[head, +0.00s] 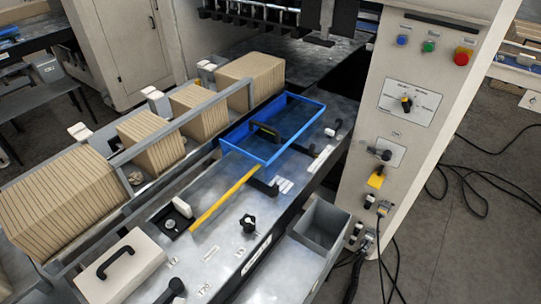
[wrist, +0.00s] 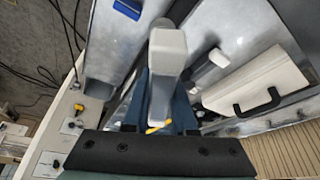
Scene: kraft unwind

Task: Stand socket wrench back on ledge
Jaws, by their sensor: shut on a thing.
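My gripper (wrist: 160,128) shows only in the wrist view, with its black mount across the bottom and dark blue-grey fingers above it. It is shut on a light grey, long thing (wrist: 167,52) with a wide, rounded head, which I take for the socket wrench. The wrench's far end is hidden between the fingers. No arm or gripper shows in the head view. The metal ledge (head: 222,232) carries a yellow strip (head: 222,198) and a small dark plate (head: 172,222) with a pale piece on it. I cannot tell how far the wrench is above the ledge.
A blue tray (head: 273,131) sits farther back on the metal surface. A cream box (head: 117,272) with a black handle stands at the front left. A black knob (head: 249,222) rises from the surface. A grey bin (head: 322,222) and control column (head: 418,110) stand at the right; brown stacks line the left.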

